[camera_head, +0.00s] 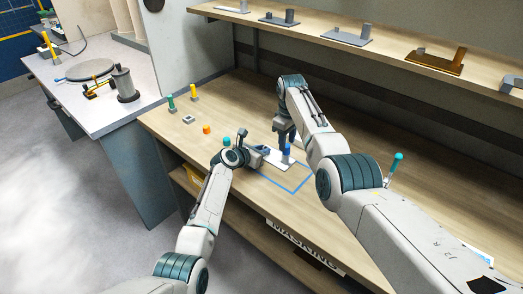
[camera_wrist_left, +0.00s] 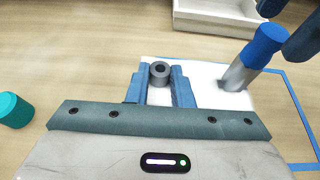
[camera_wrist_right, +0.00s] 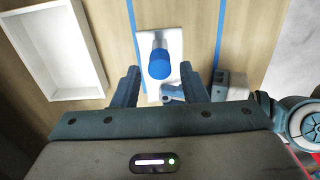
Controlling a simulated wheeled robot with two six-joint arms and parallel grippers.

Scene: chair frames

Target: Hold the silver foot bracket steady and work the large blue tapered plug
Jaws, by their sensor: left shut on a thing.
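The silver foot bracket is a pale flat plate (camera_head: 279,163) with a grey hollow post (camera_wrist_left: 160,72), lying on the bench by the blue tape outline. My left gripper (camera_wrist_left: 159,88) is shut on the post. The large blue tapered plug (camera_head: 287,150), with a blue top and a grey lower part, stands on the plate; in the left wrist view it (camera_wrist_left: 262,48) looks tilted. Whether its lower end is in a hole is hidden. My right gripper (camera_wrist_right: 163,85) is open above the plate. The plug (camera_wrist_right: 159,65) shows between its fingers, with no contact visible.
A white open tray (camera_wrist_right: 62,55) lies beside the bracket. An orange piece (camera_head: 206,129), a small grey block (camera_head: 188,119), and green (camera_head: 171,103) and yellow-topped (camera_head: 194,92) plugs stand on the left of the bench. A shelf (camera_head: 400,52) with other brackets runs above the back.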

